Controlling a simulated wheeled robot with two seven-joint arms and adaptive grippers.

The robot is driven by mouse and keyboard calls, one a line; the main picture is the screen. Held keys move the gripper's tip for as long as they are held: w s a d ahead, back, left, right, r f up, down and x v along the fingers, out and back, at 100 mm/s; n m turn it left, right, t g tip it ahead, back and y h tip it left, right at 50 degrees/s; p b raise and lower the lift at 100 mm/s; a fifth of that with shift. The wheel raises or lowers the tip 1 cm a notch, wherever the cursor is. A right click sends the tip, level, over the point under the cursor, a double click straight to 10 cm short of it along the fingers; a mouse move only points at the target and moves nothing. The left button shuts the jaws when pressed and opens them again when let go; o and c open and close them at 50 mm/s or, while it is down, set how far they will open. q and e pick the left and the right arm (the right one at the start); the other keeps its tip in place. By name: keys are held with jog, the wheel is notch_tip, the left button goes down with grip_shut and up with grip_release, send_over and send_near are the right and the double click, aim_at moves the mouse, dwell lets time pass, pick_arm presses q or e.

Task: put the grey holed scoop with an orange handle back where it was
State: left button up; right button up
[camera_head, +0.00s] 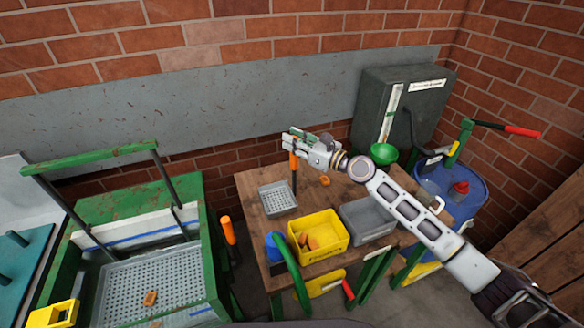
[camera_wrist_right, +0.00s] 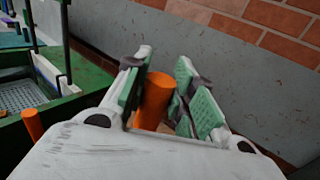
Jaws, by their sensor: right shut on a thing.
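The grey holed scoop (camera_head: 278,199) is at the left rear of the wooden table, with its orange handle (camera_head: 293,178) standing upright. I cannot tell whether the scoop touches the table or hangs just above it. My right gripper (camera_head: 297,146) is shut on the top of that handle. In the right wrist view the orange handle (camera_wrist_right: 155,100) sits between the green-padded fingers of my right gripper (camera_wrist_right: 168,98); the scoop is hidden there. My left gripper is not in view.
A yellow bin (camera_head: 340,223) with orange pieces and a grey bin (camera_head: 388,224) stand at the table's front. A small orange piece (camera_head: 324,180) lies near the scoop. A green sorting machine (camera_head: 112,210) and another orange handle (camera_head: 228,230) are left. A green funnel (camera_head: 384,153) is behind my right arm.

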aim_at(294, 158)
notch_tip(294, 158, down, 3)
jog(key=shift+r+b, duration=0.1)
jog(key=shift+b, duration=0.4)
jog(key=shift+f, duration=0.2)
jog(key=shift+f, duration=0.1)
jog(key=shift+f+b, duration=0.75)
jog(key=shift+f, duration=1.15)
jog(key=o, duration=1)
jog(key=shift+o, duration=0.2)
